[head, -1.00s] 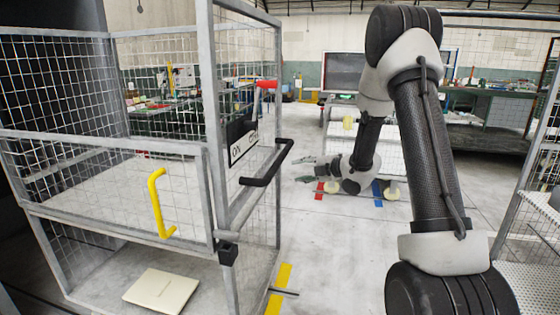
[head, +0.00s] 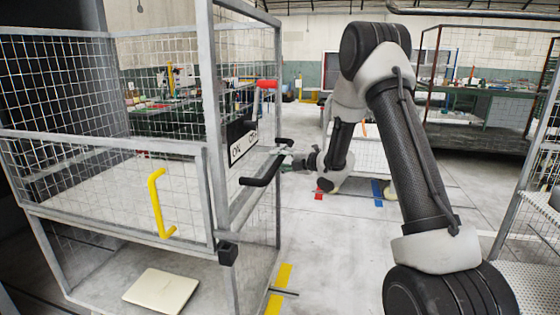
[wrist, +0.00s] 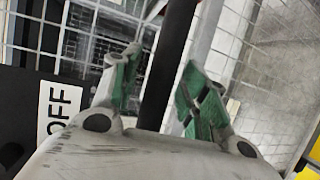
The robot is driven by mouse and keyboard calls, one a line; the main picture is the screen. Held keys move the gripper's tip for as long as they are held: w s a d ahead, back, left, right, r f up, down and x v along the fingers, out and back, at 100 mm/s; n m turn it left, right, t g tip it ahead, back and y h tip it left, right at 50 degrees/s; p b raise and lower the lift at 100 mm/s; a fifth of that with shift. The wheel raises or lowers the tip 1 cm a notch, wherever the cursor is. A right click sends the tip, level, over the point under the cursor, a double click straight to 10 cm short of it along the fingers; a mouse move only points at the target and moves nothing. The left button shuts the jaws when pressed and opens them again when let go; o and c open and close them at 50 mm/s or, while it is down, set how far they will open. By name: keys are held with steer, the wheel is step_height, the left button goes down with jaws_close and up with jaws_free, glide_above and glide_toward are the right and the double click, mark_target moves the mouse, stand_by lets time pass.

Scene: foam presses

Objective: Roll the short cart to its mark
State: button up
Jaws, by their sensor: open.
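A low pale cart (head: 372,152) stands behind my arm in the head view, largely hidden by it; I take it for the short cart. My gripper (head: 284,161) is at the black handle (head: 262,172) on the mesh cage's post. In the wrist view my gripper (wrist: 161,62) is open, with a black bar (wrist: 168,70) running between its green-padded fingers. I cannot tell whether the fingers touch the bar.
The mesh cage (head: 211,150) fills the left, with a yellow handle (head: 157,200), a red lever (head: 266,84) and an ON/OFF sign (head: 243,144). A brown frame (head: 424,75) stands at the back right. A mesh rack (head: 515,215) borders the right.

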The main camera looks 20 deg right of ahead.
steer(key=shift+c, duration=0.3)
jaws_close()
steer(key=shift+a, duration=0.1)
